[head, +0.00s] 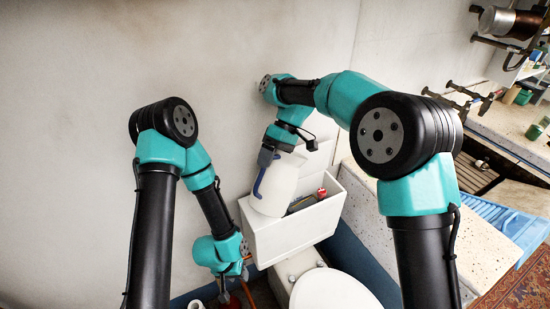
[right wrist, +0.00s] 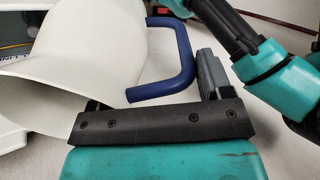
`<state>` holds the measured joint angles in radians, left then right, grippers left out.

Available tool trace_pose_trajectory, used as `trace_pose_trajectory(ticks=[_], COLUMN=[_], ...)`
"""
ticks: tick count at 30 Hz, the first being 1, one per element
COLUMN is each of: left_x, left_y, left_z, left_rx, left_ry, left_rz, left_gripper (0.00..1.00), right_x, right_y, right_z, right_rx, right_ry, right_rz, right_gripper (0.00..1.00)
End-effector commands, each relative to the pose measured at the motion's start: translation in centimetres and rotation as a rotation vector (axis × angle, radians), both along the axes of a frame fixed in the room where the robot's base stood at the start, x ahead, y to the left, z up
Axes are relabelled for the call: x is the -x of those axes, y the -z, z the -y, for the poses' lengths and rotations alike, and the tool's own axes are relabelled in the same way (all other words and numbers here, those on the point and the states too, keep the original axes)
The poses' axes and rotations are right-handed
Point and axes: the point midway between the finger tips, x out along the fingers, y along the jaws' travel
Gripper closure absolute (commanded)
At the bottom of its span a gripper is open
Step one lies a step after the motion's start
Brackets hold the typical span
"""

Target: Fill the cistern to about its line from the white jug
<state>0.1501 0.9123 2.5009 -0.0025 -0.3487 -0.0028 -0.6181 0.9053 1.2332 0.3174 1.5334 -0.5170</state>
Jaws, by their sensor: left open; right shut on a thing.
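The white jug (head: 279,184) with its blue handle (head: 262,172) is over the left part of the open white cistern (head: 290,236). My right gripper (head: 271,152) is shut on the jug's handle. In the right wrist view, the white jug (right wrist: 90,55) looks tilted, with its wide mouth towards the lower left. The jug hides part of the cistern's inside; I cannot make out the water level or the line. A red-capped fitting (head: 321,192) shows inside the cistern. My left gripper (head: 226,289) is open, low to the left of the cistern, its fingers hard to see.
A white toilet lid (head: 333,290) is below the cistern. A speckled stone ledge (head: 372,215) runs along its right side. A blue ribbed washboard-like thing (head: 505,225) and a stone counter (head: 505,125) are farther right. The plain wall is close behind and left.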

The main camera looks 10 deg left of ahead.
Motion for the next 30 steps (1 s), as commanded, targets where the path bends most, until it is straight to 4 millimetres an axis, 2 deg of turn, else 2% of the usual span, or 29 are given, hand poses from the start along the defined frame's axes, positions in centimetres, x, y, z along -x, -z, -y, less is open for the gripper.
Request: trace_pose_trajectory(ticks=[5, 21, 30], left_x=[0.0, 0.0, 0.0], left_y=[0.0, 0.0, 0.0], left_z=[0.0, 0.0, 0.0], left_rx=[0.000, 0.000, 0.000], left_ry=[0.000, 0.000, 0.000], left_rz=[0.000, 0.000, 0.000], left_gripper=[0.57, 0.57, 0.57], right_x=[1.0, 1.0, 1.0], right_y=[-0.3, 3.7, 4.7], right_z=[-0.4, -0.5, -0.5], right_rx=[0.057, 0.218, 0.258], right_ry=[-0.004, -0.002, 0.000], right_rz=[0.136, 0.485, 0.577], right_gripper=[1.00, 1.00, 1.00])
